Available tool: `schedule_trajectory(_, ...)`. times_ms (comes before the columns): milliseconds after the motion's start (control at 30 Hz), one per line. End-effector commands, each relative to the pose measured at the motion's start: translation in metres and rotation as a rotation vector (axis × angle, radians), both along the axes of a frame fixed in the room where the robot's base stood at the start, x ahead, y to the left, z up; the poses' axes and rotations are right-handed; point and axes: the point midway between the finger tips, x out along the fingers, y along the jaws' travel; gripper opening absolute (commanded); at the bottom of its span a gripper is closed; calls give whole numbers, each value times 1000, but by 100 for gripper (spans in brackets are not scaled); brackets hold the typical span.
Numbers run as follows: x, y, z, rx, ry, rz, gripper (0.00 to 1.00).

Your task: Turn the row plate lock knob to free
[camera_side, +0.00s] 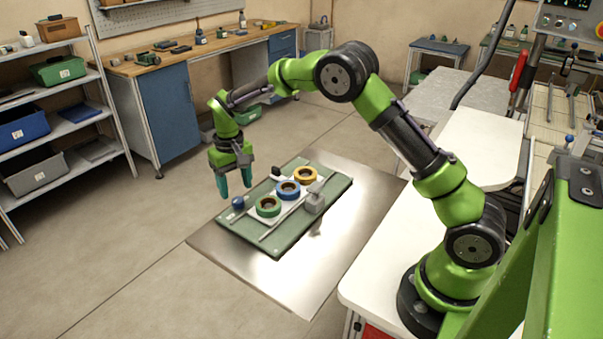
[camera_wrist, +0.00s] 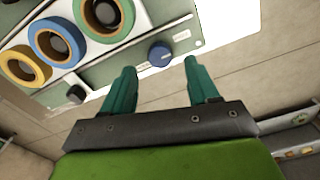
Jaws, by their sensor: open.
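The row plate (camera_side: 292,207) is a pale plate on a green board (camera_side: 256,238), carrying green (camera_side: 268,206), blue (camera_side: 289,190) and yellow (camera_side: 305,174) tape reels. A round blue knob (camera_side: 238,203) sits at the board's left end. In the wrist view the blue knob (camera_wrist: 160,54) has small white labels around it, too small to read. A black knob (camera_side: 276,171) stands at the board's far edge; it also shows in the wrist view (camera_wrist: 76,95). I cannot tell which knob is the lock. My gripper (camera_side: 236,188) is open and empty, fingers down, close to the blue knob and apparently not touching it.
A grey block (camera_side: 314,203) stands at the plate's right side. The board lies on a bare metal table (camera_side: 337,239), clear in front. A white worktop (camera_side: 385,270) is at right. Shelves (camera_side: 70,97) and a workbench (camera_side: 160,68) stand farther back.

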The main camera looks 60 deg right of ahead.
Motion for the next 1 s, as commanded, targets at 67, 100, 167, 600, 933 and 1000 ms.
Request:
schedule_trajectory(67, 1, 0, 22, 0, -6, 0, 59)
schedule_trajectory(100, 1, 0, 33, 0, -7, 1, 59)
schedule_trajectory(167, 1, 0, 48, 0, -6, 0, 59)
schedule_trajectory(600, 0, 0, 124, -2, -3, 2, 59)
schedule_trajectory(933, 0, 0, 129, 0, -1, 1, 59)
schedule_trajectory(1000, 0, 0, 129, 0, -1, 0, 59)
